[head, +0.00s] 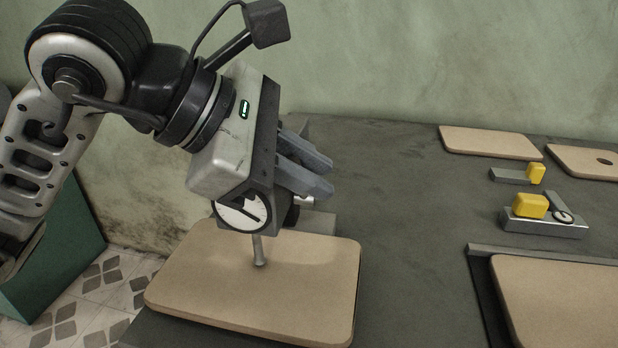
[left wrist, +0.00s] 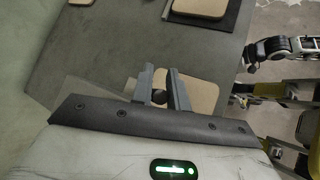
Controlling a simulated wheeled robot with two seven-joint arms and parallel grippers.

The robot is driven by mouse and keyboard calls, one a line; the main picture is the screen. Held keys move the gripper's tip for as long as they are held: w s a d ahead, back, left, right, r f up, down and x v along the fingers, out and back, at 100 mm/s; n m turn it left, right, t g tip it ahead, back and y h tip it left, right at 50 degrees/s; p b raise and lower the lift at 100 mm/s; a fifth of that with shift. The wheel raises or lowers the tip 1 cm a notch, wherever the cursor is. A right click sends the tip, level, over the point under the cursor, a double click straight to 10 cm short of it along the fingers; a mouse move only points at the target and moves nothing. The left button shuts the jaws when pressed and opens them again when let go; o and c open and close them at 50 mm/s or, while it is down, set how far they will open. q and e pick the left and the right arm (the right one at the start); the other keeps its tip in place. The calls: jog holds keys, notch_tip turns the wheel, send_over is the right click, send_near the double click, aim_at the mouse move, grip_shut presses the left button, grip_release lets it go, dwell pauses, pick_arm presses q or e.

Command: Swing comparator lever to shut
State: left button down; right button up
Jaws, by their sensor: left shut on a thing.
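The comparator's round white dial (head: 242,212) with a dark pointer stands above a curved tan board (head: 255,285) at the near left of the table. Its thin metal stem (head: 259,250) reaches down to the board's top.
At the right are two small metal fixtures with yellow blocks, one plain (head: 512,175) and one with a small dial (head: 545,222). More tan boards lie at the back (head: 490,142) and front right (head: 560,300). The middle of the grey table (head: 410,230) is clear.

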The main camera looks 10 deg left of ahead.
pick_arm(q)
jog(key=shift+s+f, duration=0.25)
jog(key=c, duration=1.4)
grip_release()
jog(key=shift+o, duration=0.2)
jog(key=shift+r, duration=0.1)
jog(key=v, duration=1.6)
jog(key=shift+c, duration=0.4)
